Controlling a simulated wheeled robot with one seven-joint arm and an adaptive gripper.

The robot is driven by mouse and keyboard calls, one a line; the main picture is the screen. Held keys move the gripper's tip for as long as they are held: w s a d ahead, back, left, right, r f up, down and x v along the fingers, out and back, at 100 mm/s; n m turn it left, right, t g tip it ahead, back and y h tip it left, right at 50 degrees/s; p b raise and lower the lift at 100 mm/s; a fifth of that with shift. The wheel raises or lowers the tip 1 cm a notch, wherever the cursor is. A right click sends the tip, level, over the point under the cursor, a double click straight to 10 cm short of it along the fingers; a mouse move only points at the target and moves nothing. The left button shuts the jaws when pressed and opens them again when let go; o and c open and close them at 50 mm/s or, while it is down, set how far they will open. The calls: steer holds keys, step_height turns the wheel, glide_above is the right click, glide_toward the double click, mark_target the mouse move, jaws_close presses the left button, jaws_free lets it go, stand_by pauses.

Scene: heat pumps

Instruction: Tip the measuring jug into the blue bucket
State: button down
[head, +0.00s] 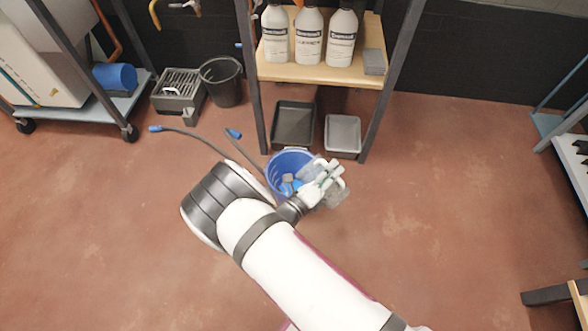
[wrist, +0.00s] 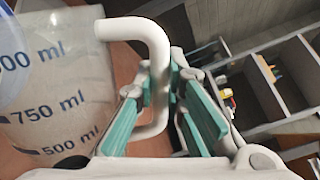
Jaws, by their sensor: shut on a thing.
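The blue bucket (head: 286,164) stands on the floor at the front of the shelf unit, with bluish items showing inside it. My gripper (head: 325,177) is at the bucket's right rim, partly covering it from above. In the wrist view my gripper (wrist: 165,95) has its teal pads on either side of the white handle of the measuring jug (wrist: 48,95). The jug is clear with blue ml markings and appears tilted in that view. In the head view the jug (head: 337,196) is a small greyish shape beside my gripper. Its exact tilt and contents cannot be told.
A shelf unit (head: 318,73) holds several white bottles (head: 309,38). A black tray (head: 293,125) and a grey tray (head: 343,133) lie under it, behind the bucket. A black bucket (head: 222,82) and a cart (head: 85,108) stand to the left.

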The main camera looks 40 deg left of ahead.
mark_target(343, 183)
steer(key=shift+d+f+m, duration=0.3)
steer(key=shift+d+f, duration=0.05)
steer(key=shift+s+d+f+m, duration=0.1)
steer(key=shift+d+f+m, duration=0.2)
steer(key=shift+d+m, duration=0.65)
steer(key=shift+d+f+m, duration=0.3)
steer(key=shift+d+m, duration=0.1)
steer(key=shift+m, duration=0.35)
steer(key=shift+s+d+r+m+p, duration=0.1)
steer(key=shift+d+r+m+p, duration=0.25)
steer(key=shift+d+m+p, duration=0.3)
steer(key=shift+d+m, duration=0.2)
steer(key=shift+m, duration=0.15)
steer(key=shift+d+f+m+b, duration=1.3)
steer(key=shift+f+m, duration=0.55)
steer(key=shift+f, duration=1.9)
steer(key=shift+d+f+m+b, duration=1)
steer(key=shift+d+f+m, duration=0.7)
steer(key=shift+f, duration=2.05)
steer(key=r+p, duration=0.2)
steer(key=r, duration=0.1)
steer(key=r+p, duration=0.1)
steer(key=p, duration=0.1)
steer(key=shift+s+a+r, duration=0.15)
steer(key=shift+s+r, duration=0.1)
steer(key=shift+r, duration=0.15)
